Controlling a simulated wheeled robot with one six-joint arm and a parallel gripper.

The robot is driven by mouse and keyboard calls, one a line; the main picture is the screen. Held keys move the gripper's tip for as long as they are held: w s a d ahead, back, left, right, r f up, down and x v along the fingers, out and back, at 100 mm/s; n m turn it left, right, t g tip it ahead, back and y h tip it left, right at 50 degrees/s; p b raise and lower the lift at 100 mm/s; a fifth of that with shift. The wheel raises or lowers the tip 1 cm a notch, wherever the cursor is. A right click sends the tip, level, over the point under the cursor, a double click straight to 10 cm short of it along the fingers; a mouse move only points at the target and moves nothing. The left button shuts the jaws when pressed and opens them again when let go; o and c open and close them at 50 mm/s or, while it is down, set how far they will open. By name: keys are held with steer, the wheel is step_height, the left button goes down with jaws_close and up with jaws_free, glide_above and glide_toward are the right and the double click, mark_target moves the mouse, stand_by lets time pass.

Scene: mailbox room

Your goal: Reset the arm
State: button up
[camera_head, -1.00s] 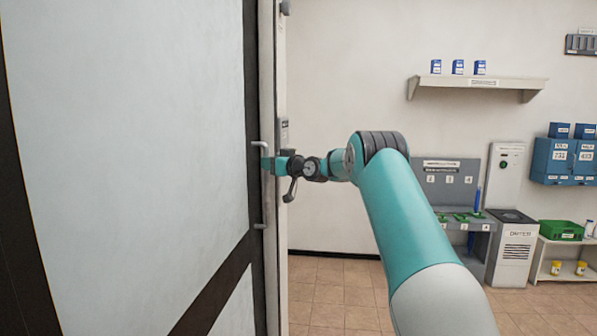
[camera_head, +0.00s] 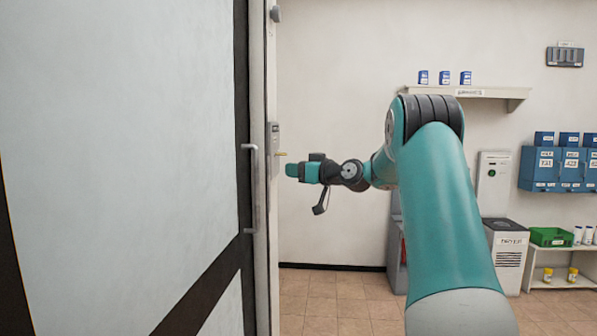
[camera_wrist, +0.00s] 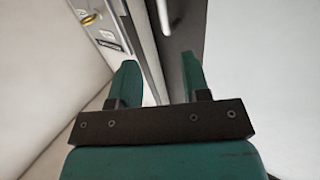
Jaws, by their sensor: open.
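My gripper (camera_head: 290,171) is at the end of my teal arm, a little right of the door's edge in the head view. Its fingers point left and do not touch the door handle. In the wrist view my gripper (camera_wrist: 158,82) shows two teal fingers apart, with nothing between them. The door (camera_head: 120,130) is a pale panel with dark borders on the left. Its vertical metal handle (camera_head: 251,188) stands free of the gripper.
A shelf (camera_head: 490,93) with blue boxes, blue mailboxes (camera_head: 553,169), a white machine (camera_head: 508,250) and a green crate (camera_head: 550,237) stand at right. The floor between is clear.

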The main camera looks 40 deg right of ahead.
stand_by(0.3)
steer(key=s+a+f+g, duration=0.1)
steer(key=a+f+g, duration=0.2)
steer(key=a+f, duration=0.35)
steer(key=s+a+f+g+y, duration=0.1)
steer(key=s+a+f+g, duration=0.15)
steer(key=a, duration=0.65)
steer(key=s+a+f+g, duration=0.1)
steer(key=a+f+g, duration=0.2)
steer(key=a+f, duration=0.35)
steer(key=s+a+f+g+h, duration=0.1)
steer(key=s+a+f+g, duration=0.25)
steer(key=s, duration=0.55)
steer(key=s+a+f+g+h, duration=0.1)
steer(key=s+a+f+g, duration=0.3)
steer(key=s, duration=0.6)
steer(key=s+a+r+n+g+y+p, duration=0.1)
steer(key=s+a+r+n+p, duration=0.2)
steer(key=s+a+r, duration=0.2)
steer(key=s+a+r+n+g+y+p, duration=0.1)
steer(key=s+a+r+n+y+p, duration=0.1)
steer(key=s+a+r, duration=0.4)
steer(key=a+r+n+p, duration=0.1)
steer(key=a+r, duration=0.2)
steer(key=a, duration=0.1)
steer(key=shift+a+r+y, duration=0.15)
steer(key=shift+a+y, duration=0.15)
